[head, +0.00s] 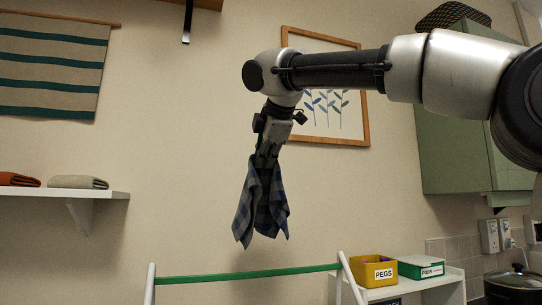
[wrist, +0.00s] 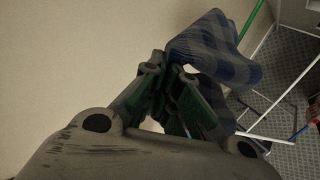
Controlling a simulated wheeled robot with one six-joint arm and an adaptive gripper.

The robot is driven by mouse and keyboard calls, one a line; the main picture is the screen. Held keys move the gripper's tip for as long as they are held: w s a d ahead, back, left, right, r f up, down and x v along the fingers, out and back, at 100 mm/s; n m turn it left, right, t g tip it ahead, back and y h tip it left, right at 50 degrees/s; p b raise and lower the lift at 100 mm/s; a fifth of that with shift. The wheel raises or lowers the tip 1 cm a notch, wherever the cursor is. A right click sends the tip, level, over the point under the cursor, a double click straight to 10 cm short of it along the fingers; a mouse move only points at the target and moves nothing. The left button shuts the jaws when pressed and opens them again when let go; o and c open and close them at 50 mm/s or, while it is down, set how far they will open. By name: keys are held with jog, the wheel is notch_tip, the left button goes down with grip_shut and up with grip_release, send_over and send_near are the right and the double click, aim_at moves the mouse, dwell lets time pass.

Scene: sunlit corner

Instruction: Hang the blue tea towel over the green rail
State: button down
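A blue checked tea towel (head: 245,212) hangs in folds from my gripper (head: 266,158) in the head view. My gripper points down and is shut on the towel's upper part. The green rail (head: 248,274) runs across the top of a white-legged stand, below the towel, with a gap between them. In the wrist view the towel (wrist: 222,52) spreads out beyond the fingertips (wrist: 165,72), and part of the green rail (wrist: 253,20) shows at the upper right. The stand's lower part is outside the head view.
A white shelf unit (head: 428,284) at the right carries a yellow pegs box (head: 372,270) and a green pods box (head: 421,267). A wall shelf (head: 70,191) with folded cloths is at the left. A framed picture (head: 365,100) hangs behind my arm. A dark pot (head: 513,286) stands lower right.

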jog(key=w+a, duration=0.3)
jog(key=w, duration=0.8)
notch_tip(320, 180, down, 18)
jog(key=s+d, duration=0.2)
jog(key=s, duration=0.5)
jog(key=s+d+f+t, duration=0.1)
jog(key=s+f, duration=0.2)
jog(key=f, duration=0.3)
jog(key=s+d+f+t+y, duration=0.1)
jog(key=s+f+t, duration=0.1)
jog(key=s+f, duration=0.2)
jog(key=shift+f, duration=1.8)
jog(key=c, duration=1.6)
grip_release()
jog(key=shift+c, duration=0.2)
